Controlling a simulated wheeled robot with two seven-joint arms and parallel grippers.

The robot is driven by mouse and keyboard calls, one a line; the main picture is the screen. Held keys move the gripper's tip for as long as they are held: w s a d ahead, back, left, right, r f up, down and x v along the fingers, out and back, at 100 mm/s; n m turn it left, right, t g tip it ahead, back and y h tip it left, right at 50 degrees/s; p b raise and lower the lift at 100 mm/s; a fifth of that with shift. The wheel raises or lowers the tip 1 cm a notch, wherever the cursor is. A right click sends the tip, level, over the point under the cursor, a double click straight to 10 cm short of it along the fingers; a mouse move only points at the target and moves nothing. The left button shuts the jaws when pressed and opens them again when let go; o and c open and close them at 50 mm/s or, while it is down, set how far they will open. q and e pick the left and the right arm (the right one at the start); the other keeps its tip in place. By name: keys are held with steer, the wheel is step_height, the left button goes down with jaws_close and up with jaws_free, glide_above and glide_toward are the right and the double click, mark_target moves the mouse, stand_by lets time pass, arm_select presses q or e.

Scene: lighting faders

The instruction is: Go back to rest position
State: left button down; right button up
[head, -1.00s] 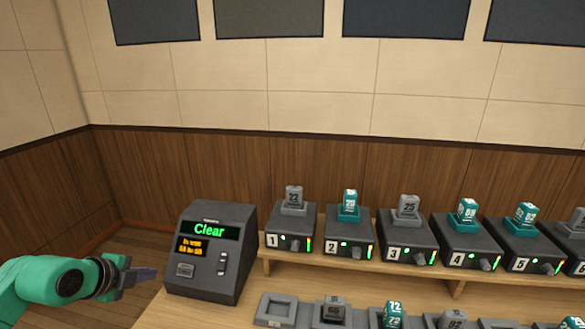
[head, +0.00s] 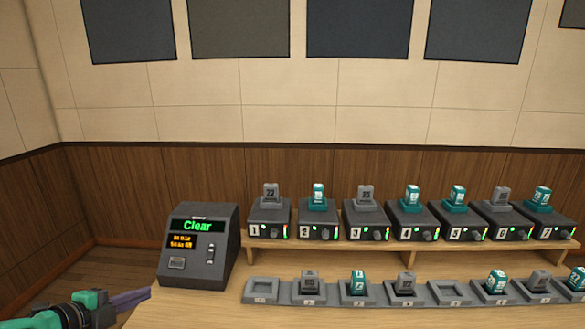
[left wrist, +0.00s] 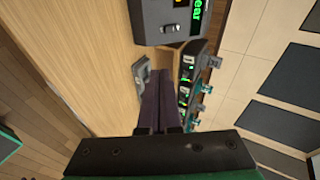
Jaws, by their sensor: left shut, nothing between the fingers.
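My left gripper (head: 130,298) is at the lower left of the head view, beside the table's left end and below the console. Its two dark fingers are shut together with nothing between them. In the left wrist view the closed fingers (left wrist: 162,105) point toward the grey console. The console (head: 199,246) stands at the left end of the table, with a green "Clear" on its screen. It also shows at the top of the left wrist view (left wrist: 172,28). My right gripper is in neither view.
A raised wooden shelf holds a row of numbered dark fader boxes (head: 317,233) with grey and teal caps. In front lies a row of grey trays (head: 261,291), some with caps and some empty. Bare table (head: 200,305) shows in front of the console. A wood-panelled wall (head: 125,190) stands behind.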

arm_select(q)
step_height(320, 180, up, 8)
steer(key=r+n+t+y, duration=0.1)
steer(key=n+t+y, duration=0.2)
steer(key=n+t, duration=0.5)
steer(key=s+a+f+n+g+y, duration=0.45)
steer(key=f+n+g+y, duration=0.2)
steer(key=f+n, duration=0.25)
steer(key=s+d+f+n+g+h, duration=0.1)
steer(key=s+d+f+g, duration=0.1)
steer(key=f, duration=0.4)
steer(key=s+d+f+n+g, duration=0.1)
steer(key=s+f+g, duration=0.15)
steer(key=f, duration=0.25)
steer(key=s+d+f+m+g+h, duration=0.2)
steer(key=s+d+f+g+h, duration=0.45)
steer(key=d+f, duration=0.5)
step_height(320, 180, down, 18)
steer(key=s+d, duration=0.2)
steer(key=s, duration=0.1)
steer(key=s+a+f, duration=0.1)
steer(key=s+f, duration=0.7)
steer(key=s+a+f+g+y, duration=0.1)
steer(key=s+a+f, duration=0.1)
steer(key=s+f, duration=0.6)
steer(key=shift+s+a+f+m, duration=0.2)
steer(key=shift+s+a+m, duration=0.1)
steer(key=shift+s, duration=0.3)
